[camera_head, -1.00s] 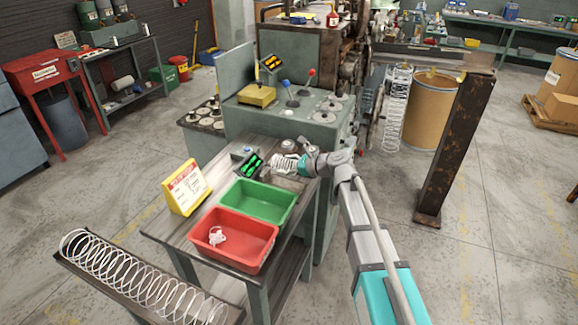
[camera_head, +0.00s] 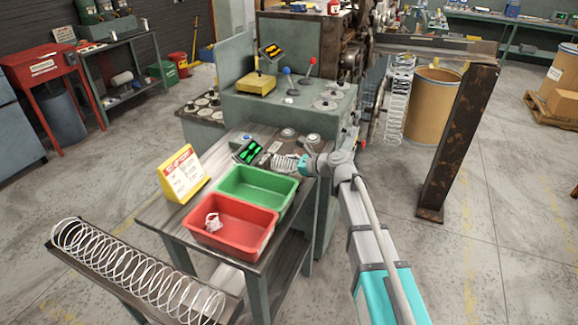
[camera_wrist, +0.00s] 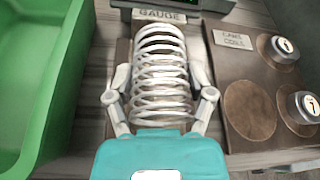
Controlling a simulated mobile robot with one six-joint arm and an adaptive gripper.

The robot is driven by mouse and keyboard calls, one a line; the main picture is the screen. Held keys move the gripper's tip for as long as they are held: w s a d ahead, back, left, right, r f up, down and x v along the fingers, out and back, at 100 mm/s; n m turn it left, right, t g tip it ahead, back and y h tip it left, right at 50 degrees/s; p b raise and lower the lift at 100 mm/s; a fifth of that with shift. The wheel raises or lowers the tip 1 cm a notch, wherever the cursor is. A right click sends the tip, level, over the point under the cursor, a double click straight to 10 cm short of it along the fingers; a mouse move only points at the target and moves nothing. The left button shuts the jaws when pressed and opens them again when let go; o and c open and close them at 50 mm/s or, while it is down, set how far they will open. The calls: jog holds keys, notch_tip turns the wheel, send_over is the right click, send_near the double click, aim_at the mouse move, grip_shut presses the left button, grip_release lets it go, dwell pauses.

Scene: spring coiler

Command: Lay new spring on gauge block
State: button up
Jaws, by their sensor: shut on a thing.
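A white coiled spring (camera_wrist: 160,68) lies lengthwise between the fingers of my gripper (camera_wrist: 161,98) in the wrist view. The fingers are shut on its near part, one on each side. The spring also shows in the head view (camera_head: 285,163), at the left of my gripper (camera_head: 304,162). The spring is over the brown gauge block (camera_wrist: 123,50), which it largely hides. A plate marked GAUGE (camera_wrist: 166,15) is just past the spring's far end. I cannot tell whether the spring touches the block.
The green bin (camera_head: 262,178) stands beside the spring, and the red bin (camera_head: 243,243), nearer the front, holds a small white tangle. A yellow sign (camera_head: 180,172) stands at left. Right of the spring is a panel with round discs and knobs (camera_wrist: 307,105). A long spring (camera_head: 135,270) lies in a trough.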

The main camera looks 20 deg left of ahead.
jog(key=o, duration=1.1)
dwell(0.4)
